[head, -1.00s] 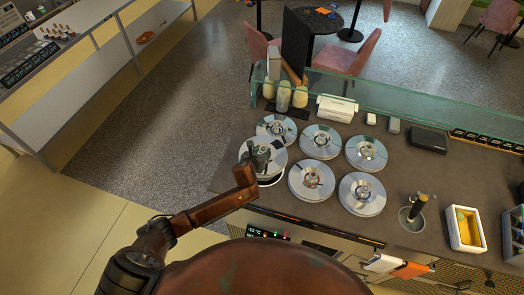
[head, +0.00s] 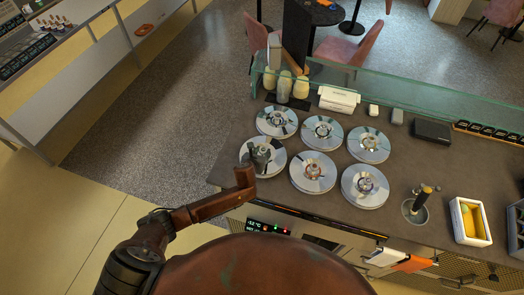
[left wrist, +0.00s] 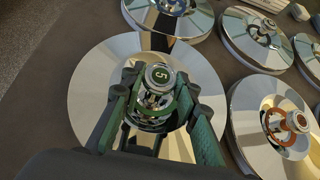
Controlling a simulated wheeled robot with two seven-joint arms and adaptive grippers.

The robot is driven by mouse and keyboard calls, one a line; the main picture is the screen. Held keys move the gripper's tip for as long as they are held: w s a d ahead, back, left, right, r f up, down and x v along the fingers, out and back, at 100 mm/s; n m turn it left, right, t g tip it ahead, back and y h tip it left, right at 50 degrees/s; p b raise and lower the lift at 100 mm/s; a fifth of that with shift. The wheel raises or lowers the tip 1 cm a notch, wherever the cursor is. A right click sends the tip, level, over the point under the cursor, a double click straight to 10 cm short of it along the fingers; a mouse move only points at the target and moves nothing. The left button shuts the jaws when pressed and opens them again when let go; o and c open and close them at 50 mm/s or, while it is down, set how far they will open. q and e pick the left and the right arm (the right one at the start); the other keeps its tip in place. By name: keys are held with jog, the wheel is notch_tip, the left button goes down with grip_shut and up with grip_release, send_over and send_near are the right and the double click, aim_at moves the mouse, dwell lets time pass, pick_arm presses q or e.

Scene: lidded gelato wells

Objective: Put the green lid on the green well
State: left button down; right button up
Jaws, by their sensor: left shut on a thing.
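The green lid (head: 279,158) is a shiny steel disc at the front-left place of the lid rows. In the left wrist view the green lid (left wrist: 88,88) shows a green ring around its knob, which has a round cap with a mark on top. My left gripper (head: 261,156) is above the lid's middle, shut on the knob. The left wrist view shows its fingers (left wrist: 160,88) on either side of the knob. The lid looks level and low at the counter. The green well is hidden beneath it. My right gripper is not in view.
Several other lidded wells stand close by, including one with an orange-red ring (head: 313,172) to the right and one behind (head: 277,122). A glass guard (head: 420,127) runs along the counter's back. A scoop holder (head: 415,210) and a white tub (head: 470,221) stand right.

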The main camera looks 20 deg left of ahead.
pick_arm(q)
jog(key=shift+f, duration=0.2)
dwell(0.6)
jog(key=shift+f+b, duration=0.6)
jog(key=shift+f, duration=0.2)
dwell(0.3)
jog(key=c, duration=1.8)
grip_release()
jog(key=shift+o, duration=0.2)
jog(key=o, duration=0.5)
jog(key=shift+f, duration=0.1)
